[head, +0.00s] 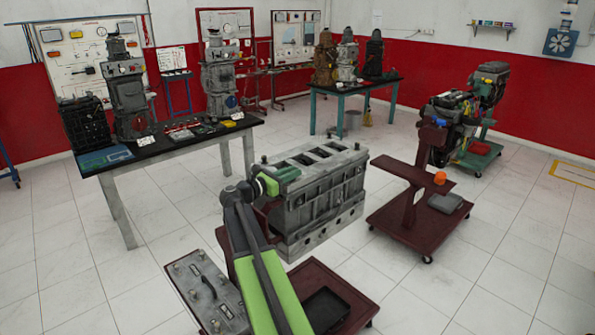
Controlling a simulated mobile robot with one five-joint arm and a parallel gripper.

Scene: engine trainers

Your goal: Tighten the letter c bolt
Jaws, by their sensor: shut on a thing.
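The grey engine block (322,192) stands on a dark red wheeled stand. My gripper (273,184) is at the upper left end of the block, right up against it in the picture. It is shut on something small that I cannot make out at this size. The fingertips are partly hidden by my green and black arm. No bolt marked with a letter c can be told apart. A grey plate (207,295) with several small knobs or bolt heads is at the lower left, below the block.
A black tray (326,309) sits on the stand below the block. A dark bench (165,148) with engine parts stands at the left. A red wheeled stand (405,222) with an orange part (440,178) is at the right. The tiled floor between is clear.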

